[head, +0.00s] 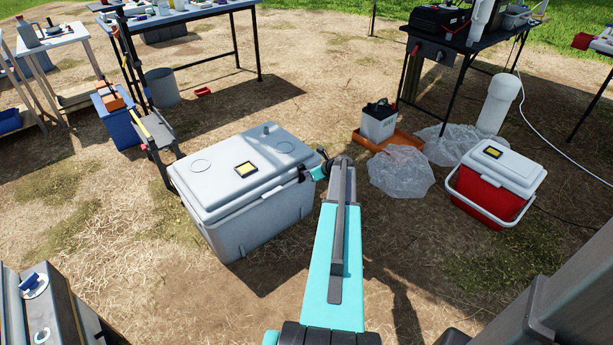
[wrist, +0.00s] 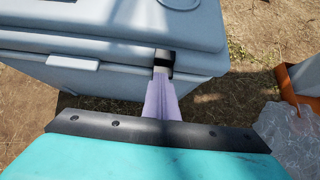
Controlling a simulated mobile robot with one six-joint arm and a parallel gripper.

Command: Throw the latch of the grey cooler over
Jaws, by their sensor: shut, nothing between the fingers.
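The grey cooler (head: 240,222) stands on the ground left of my arm, with its lid (head: 215,180) down. It also shows in the wrist view (wrist: 110,85), where its lid rim runs across the top. My gripper (wrist: 162,74) is shut and empty, its narrow lilac fingers reaching the cooler's side just under the lid rim. A small black piece sits at their far end; I cannot tell whether it is fingertip or latch, or whether they touch. A pale grey tab (wrist: 72,62) lies along the lid seam to the left. In the head view my wrist hides the latch area.
A clear plastic bag (head: 400,172) and a white container (head: 379,122) on an orange tray (head: 408,139) lie right of my arm. A red cooler (head: 490,200) stands farther right. A blue box (head: 118,128) and tables stand behind. Bare ground lies in front of the grey cooler.

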